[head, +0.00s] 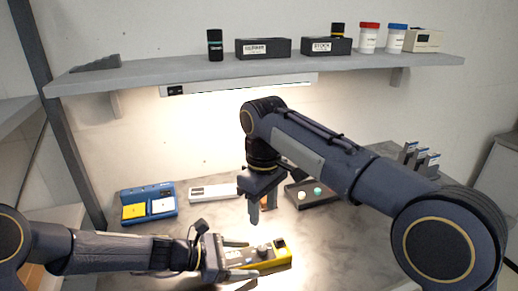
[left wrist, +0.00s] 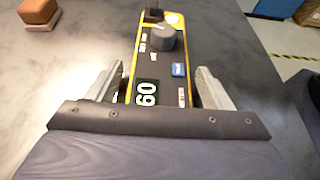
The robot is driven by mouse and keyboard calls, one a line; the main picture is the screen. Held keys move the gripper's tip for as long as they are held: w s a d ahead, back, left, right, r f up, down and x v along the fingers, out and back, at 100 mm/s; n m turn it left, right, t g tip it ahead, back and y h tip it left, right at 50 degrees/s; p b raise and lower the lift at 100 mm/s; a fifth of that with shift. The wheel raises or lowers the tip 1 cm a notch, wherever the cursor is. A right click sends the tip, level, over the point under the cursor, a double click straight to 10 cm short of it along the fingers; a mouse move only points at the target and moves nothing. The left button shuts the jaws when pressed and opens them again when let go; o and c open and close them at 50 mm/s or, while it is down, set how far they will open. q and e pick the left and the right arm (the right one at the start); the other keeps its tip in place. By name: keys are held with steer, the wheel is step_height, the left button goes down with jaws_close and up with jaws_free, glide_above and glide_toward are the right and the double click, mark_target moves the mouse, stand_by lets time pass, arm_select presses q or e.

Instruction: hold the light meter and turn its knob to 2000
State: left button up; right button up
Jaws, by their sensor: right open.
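The light meter (head: 283,256) is yellow and black and lies on the table at the front. In the left wrist view the meter (left wrist: 160,88) shows a grey round knob (left wrist: 162,39), a blue label and a display, partly hidden by my gripper, with "60" visible. The knob's setting is too small to read. My left gripper (left wrist: 158,82) has one finger on each side of the meter, with a narrow gap seeming to show at both sides. My right gripper (head: 262,211) is open and empty, pointing down above and behind the meter.
Behind lie a blue case (head: 148,203) with yellow and white pads, a white device (head: 213,191) and a dark tray (head: 330,196) with small round items. A shelf (head: 250,72) with boxes and jars hangs above. The table right of the meter is clear.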

arm_select(q)
steer(key=shift+o, duration=0.3)
